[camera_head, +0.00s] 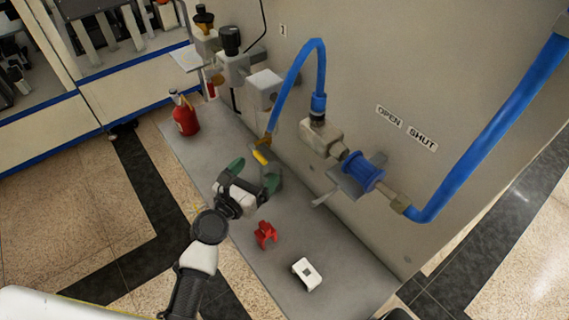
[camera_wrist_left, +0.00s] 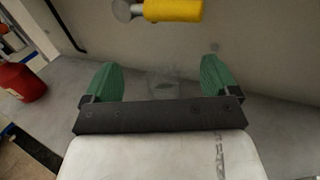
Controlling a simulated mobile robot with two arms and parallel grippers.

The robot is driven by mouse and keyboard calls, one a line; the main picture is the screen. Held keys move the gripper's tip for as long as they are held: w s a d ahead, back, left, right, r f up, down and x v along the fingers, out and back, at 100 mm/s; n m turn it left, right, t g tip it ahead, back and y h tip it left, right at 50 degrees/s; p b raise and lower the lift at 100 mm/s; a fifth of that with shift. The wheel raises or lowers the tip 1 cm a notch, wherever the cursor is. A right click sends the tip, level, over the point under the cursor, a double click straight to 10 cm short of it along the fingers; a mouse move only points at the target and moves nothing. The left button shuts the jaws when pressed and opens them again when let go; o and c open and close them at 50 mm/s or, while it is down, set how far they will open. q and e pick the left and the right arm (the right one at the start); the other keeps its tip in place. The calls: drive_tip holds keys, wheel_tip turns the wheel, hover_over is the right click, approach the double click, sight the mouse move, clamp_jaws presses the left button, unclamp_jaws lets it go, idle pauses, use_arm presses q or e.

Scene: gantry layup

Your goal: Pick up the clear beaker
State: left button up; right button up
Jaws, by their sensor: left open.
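The clear beaker (camera_wrist_left: 164,86) shows only as a faint, see-through outline between the green fingers in the left wrist view, just beyond the palm. In the head view I cannot make out its edges clearly. My left gripper (camera_head: 254,176) is open over the grey bench, with its green fingers spread; it also shows in the left wrist view (camera_wrist_left: 157,78). I cannot tell whether either finger touches the beaker. My right gripper is not in view.
A yellow-handled valve (camera_head: 260,157) is close beyond the gripper, by the panel wall (camera_head: 350,80). On the bench (camera_head: 220,145) are a red bottle (camera_head: 186,118), a red clip-like part (camera_head: 265,234) and a white block (camera_head: 306,273). Blue hoses (camera_head: 298,62) hang above.

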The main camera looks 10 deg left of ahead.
use_arm(q)
drive_tip(key=f+b, duration=0.1)
drive_tip(key=f, duration=0.1)
drive_tip(key=b, duration=0.5)
approach(276, 168)
drive_tip(key=shift+w+f, duration=0.1)
drive_tip(key=shift+f, duration=0.25)
drive_tip(key=shift+w+d+r+p, duration=0.3)
drive_tip(key=shift+w+r+p, duration=0.15)
drive_tip(key=shift+w+p, duration=0.25)
drive_tip(key=shift+w+d, duration=0.25)
drive_tip(key=shift+w, duration=0.4)
drive_tip(key=shift+w+d, duration=0.1)
drive_tip(key=shift+w, duration=0.15)
drive_tip(key=x, duration=0.3)
drive_tip(key=shift+w+d, duration=0.15)
drive_tip(key=shift+w, duration=0.1)
drive_tip(key=shift+w+d, duration=0.15)
drive_tip(key=shift+w, duration=0.3)
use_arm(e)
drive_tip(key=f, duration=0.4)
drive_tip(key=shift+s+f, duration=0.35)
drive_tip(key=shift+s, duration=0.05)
use_arm(q)
drive_tip(key=shift+s, duration=0.15)
